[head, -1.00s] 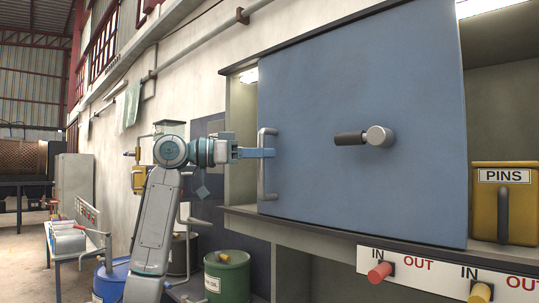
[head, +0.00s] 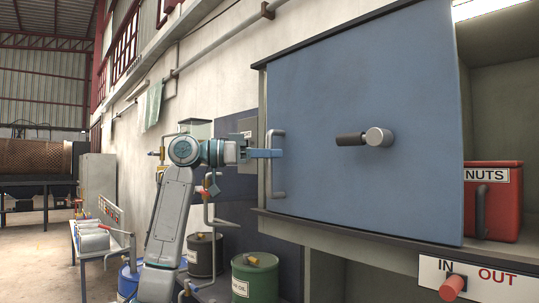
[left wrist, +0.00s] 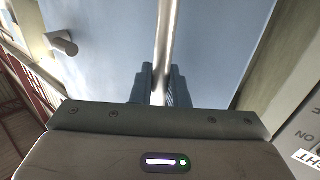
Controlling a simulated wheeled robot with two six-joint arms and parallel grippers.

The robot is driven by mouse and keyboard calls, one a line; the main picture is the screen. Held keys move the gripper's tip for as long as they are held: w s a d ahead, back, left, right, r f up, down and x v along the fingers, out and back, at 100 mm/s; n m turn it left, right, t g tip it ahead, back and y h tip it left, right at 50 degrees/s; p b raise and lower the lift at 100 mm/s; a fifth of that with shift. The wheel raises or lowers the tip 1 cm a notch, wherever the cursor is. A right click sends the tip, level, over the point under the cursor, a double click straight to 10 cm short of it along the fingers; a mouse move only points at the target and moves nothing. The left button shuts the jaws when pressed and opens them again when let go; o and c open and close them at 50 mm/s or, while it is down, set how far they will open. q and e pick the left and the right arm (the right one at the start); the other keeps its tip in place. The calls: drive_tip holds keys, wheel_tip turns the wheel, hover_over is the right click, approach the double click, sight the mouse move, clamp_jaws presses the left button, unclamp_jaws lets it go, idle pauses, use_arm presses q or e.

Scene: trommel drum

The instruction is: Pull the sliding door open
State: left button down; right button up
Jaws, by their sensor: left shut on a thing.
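The blue sliding door (head: 365,90) is a large flat panel on the front of a grey cabinet, and its left edge is close to the cabinet's left side. A grey vertical bar handle (head: 278,185) is at its left edge. My left gripper (head: 268,153) is shut on the handle; the left wrist view shows the fingers (left wrist: 161,88) on both sides of the bar (left wrist: 166,35). A knob with a dark grip (head: 365,138) sticks out of the door's middle. My right gripper is out of view.
Right of the door the cabinet is open, with a red NUTS bin (head: 495,200) on its shelf. A red IN/OUT knob (head: 453,287) sits below. A green drum (head: 255,278) and a dark drum (head: 204,255) stand on the floor by the wall.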

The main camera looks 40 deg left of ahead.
use_arm(q)
drive_tip(key=c, duration=1.5)
unclamp_jaws()
drive_tip(key=shift+d, duration=0.1)
drive_tip(key=shift+s+a+f, duration=0.1)
drive_tip(key=shift+s+a, duration=0.15)
drive_tip(key=b+v, duration=0.4)
drive_tip(key=v, duration=0.6)
drive_tip(key=shift+a, duration=0.1)
